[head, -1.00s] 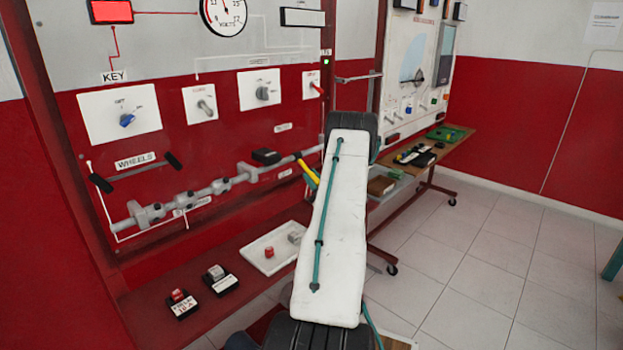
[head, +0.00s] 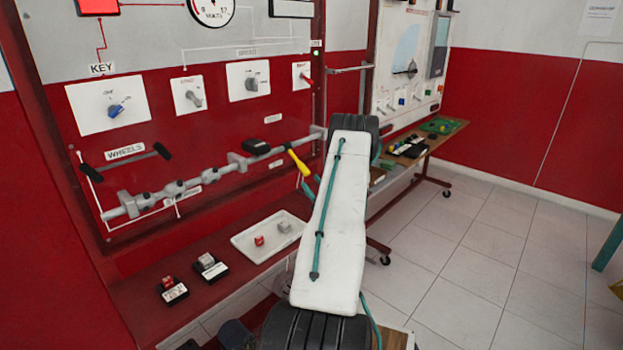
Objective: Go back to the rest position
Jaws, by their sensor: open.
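My white arm link (head: 335,215), with a teal cable along it, fills the middle of the head view between two black joints. My gripper is not visible; the far end of the arm is hidden behind the link and upper joint. A yellow handle (head: 299,163) with a dark collar shows just left of the arm, by the grey shaft (head: 190,183) on the red panel. I cannot tell what the handle is joined to.
Left is the engine trainer panel with a blue key switch (head: 116,110) and several knobs. Its shelf holds a white tray (head: 248,247) with two small blocks, and two dark-based blocks. A wooden table (head: 440,137) stands behind right.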

